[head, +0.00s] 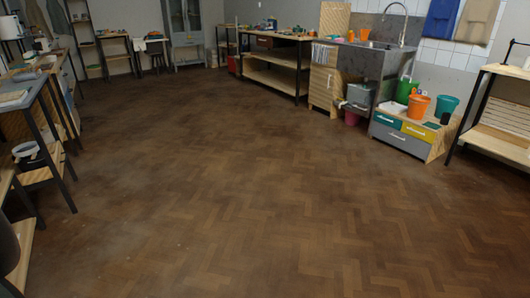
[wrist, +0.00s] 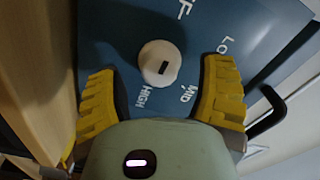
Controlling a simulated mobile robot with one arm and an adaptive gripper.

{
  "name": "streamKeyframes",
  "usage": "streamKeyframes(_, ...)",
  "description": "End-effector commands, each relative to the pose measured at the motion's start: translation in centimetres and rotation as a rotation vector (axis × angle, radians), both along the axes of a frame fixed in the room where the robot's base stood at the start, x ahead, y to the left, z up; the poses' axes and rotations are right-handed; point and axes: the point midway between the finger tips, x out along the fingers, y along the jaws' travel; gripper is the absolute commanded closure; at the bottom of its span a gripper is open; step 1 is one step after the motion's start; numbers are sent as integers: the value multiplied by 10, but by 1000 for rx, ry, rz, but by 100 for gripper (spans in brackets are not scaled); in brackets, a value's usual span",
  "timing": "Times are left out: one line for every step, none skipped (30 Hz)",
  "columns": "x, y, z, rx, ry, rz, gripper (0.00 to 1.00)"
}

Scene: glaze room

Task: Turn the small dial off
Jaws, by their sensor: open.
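The small dial (wrist: 154,54) is a round, off-white knob on a blue panel (wrist: 118,22) in the wrist view. It carries a short dark mark; I cannot tell for sure which setting it points to. Around it are white letters: HIGH below, MID to the lower right, a cut-off LO to the right and an F at the top edge. My gripper (wrist: 160,72) is open, its yellow fingers to the left and right of the dial with a gap on each side. I cannot tell how far the fingertips are from the panel. The head view shows neither dial nor gripper clearly.
In the wrist view a black handle (wrist: 268,111) is right of the right finger, and a pale wooden surface (wrist: 40,70) lies left. In the head view the parquet floor (head: 270,190) is open, with workbenches along the walls and a sink unit (head: 368,72) at the back right.

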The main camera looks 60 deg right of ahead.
Motion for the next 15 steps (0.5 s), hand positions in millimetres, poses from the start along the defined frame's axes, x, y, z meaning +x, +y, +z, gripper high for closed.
streamKeyframes(-1,-9,-1,-1,2,-9,31)
streamKeyframes(-3,-14,-1,0,3,-8,31)
streamKeyframes(-6,-22,-1,0,2,-9,31)
streamKeyframes(-8,-28,-1,0,1,-12,31)
streamKeyframes(-10,-33,-1,-1,3,-12,31)
streamKeyframes(-11,-35,-2,-6,-1,-9,31)
streamKeyframes(-12,-37,-2,-6,-2,-10,31)
streamKeyframes(-11,-39,-2,-6,-4,-12,31)
streamKeyframes(-12,-42,-1,-5,-4,-14,31)
streamKeyframes(-13,-43,-1,-5,-4,-12,31)
streamKeyframes(-14,-45,-1,-5,-5,-13,31)
streamKeyframes(-15,-47,-1,-4,-4,-12,31)
streamKeyframes(-15,-48,-1,-6,-4,-11,31)
streamKeyframes(-16,-49,-1,-4,-5,-10,31)
streamKeyframes(-17,-50,-1,-4,-3,-9,31)
